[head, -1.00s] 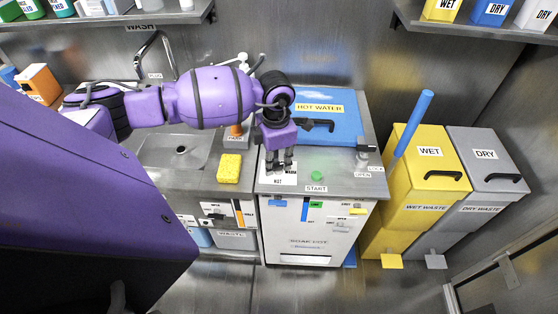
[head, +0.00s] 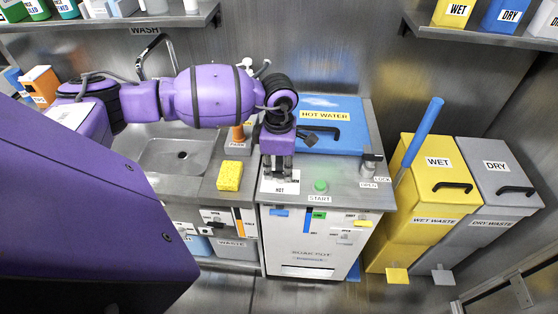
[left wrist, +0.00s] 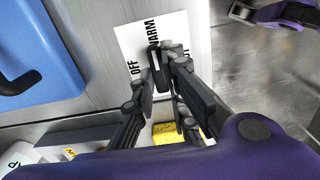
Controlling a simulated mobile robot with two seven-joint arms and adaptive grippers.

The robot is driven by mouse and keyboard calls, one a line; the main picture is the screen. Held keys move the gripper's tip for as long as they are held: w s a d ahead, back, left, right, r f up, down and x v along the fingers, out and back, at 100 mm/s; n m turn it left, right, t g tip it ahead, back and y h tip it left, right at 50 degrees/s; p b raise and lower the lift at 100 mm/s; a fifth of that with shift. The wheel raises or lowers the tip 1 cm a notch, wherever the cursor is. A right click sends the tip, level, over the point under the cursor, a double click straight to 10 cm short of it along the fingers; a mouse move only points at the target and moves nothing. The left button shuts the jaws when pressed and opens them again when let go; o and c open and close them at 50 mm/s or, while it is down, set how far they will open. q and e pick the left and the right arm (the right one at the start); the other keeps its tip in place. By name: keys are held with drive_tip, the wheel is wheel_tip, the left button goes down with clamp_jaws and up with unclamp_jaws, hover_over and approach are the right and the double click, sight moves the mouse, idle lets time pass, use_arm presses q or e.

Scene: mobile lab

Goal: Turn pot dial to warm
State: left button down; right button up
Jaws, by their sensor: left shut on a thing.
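The pot's white dial plate (head: 283,187) is on the front left of the steel counter. In the left wrist view, the plate (left wrist: 137,42) reads OFF, WARM and part of HOT. The black dial (left wrist: 157,65) is a narrow bar, with one end close to the word WARM; which end is its pointer I cannot tell. My left gripper (head: 278,174) points down over the plate, and its fingers (left wrist: 163,78) are shut on the dial. In the head view the fingers hide the dial. My right gripper is not in view.
A blue HOT WATER lid (head: 335,125) lies behind the dial. A green START button (head: 320,186) and a lock lever (head: 370,163) are to the right. A yellow sponge (head: 230,176) and sink (head: 175,156) are to the left. Yellow and grey waste bins (head: 492,180) stand far right.

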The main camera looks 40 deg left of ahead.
sight(278, 172)
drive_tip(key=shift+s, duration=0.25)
use_arm(q)
drive_tip(key=c, duration=1.8)
unclamp_jaws()
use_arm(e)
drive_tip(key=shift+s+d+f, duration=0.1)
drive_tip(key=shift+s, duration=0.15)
use_arm(q)
drive_tip(key=shift+o, duration=0.2)
drive_tip(key=shift+r, duration=0.35)
wheel_tip(278, 172, up, 11)
drive_tip(key=shift+r, duration=0.2)
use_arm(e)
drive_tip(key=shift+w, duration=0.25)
